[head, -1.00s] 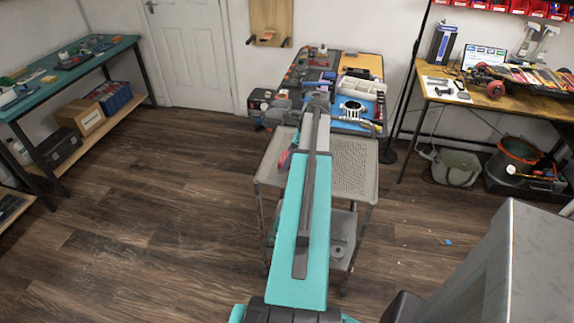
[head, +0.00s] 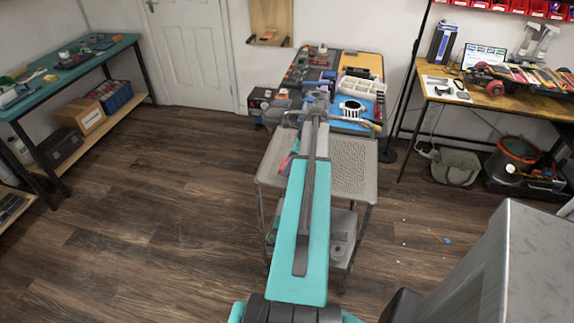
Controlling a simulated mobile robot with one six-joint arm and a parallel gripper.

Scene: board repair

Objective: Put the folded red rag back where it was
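My arm reaches forward over a grey two-tier cart (head: 352,170) in the middle of the head view. Its far end hides whatever lies behind it, and I cannot make out the gripper's fingers. A small red and bluish patch (head: 288,162) shows at the left edge of my arm, over the cart's top. It is too small and too covered to tell whether it is the folded red rag, or whether it is held or lying there.
A workbench (head: 372,62) with tools and trays stands behind the cart. A teal bench (head: 120,45) is at the left and a wooden desk (head: 520,108) at the right. A grey bag (head: 455,167) and a bucket (head: 515,152) are under the desk. The floor at left is clear.

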